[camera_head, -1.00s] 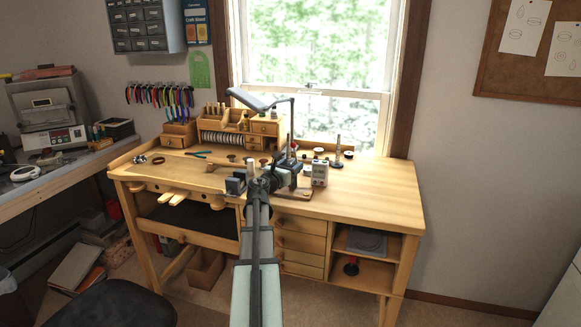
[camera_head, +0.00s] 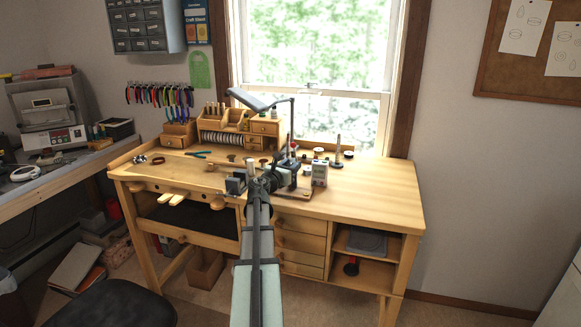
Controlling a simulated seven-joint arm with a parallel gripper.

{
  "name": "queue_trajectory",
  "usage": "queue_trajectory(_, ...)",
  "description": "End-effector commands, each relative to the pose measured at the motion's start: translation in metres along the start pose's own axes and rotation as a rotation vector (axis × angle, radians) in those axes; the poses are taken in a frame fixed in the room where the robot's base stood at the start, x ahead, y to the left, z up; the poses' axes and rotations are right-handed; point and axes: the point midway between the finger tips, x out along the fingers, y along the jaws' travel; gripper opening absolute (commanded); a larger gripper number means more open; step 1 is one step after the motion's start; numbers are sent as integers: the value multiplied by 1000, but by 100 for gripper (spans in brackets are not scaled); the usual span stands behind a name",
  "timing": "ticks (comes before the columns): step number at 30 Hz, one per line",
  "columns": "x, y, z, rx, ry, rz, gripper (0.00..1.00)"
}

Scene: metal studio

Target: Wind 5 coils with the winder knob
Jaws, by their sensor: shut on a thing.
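The winder (camera_head: 302,192) stands on the wooden bench (camera_head: 375,188) near its front edge, on a small wooden base. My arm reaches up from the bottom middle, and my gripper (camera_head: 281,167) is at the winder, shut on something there. The arm hides most of the winder and the fingertips. The held part is at the winder knob's place, but the knob itself is hidden. The coil and its count cannot be made out.
A lamp (camera_head: 248,100) arches over the bench. The bench's right side is clear.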

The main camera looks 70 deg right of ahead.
Motion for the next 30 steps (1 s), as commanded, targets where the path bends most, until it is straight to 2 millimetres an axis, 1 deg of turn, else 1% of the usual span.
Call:
queue_trajectory(5,0,1,0,-1,0,-32,9)
queue_trajectory(11,2,3,0,0,0,-135,9)
queue_trajectory(30,5,5,0,0,0,-725,9)
